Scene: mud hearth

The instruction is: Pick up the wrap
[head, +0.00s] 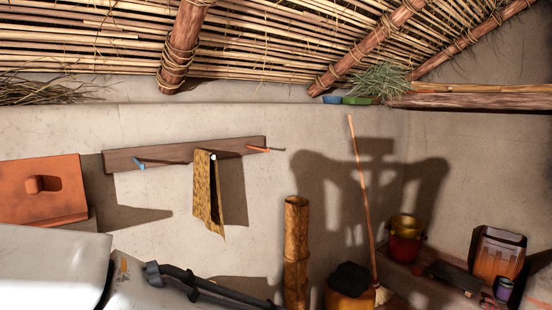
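The wrap (207,190) appears to be the yellow-brown patterned cloth hanging from a peg on the dark wooden wall rack (178,153). It hangs in a narrow fold, its lower end pointed and free against the wall. Neither of my grippers shows in the head view, and nothing of mine is seen touching the cloth. White and black parts, probably of my arm, fill the lower left below the rack.
A blue peg (141,163) and an orange peg (258,148) flank the cloth. An orange lidded object (42,190) is at left. A bamboo post (296,250), broom (362,190), red-and-yellow pot (406,240) and framed orange item (497,254) stand right. Wooden beams (185,40) run overhead.

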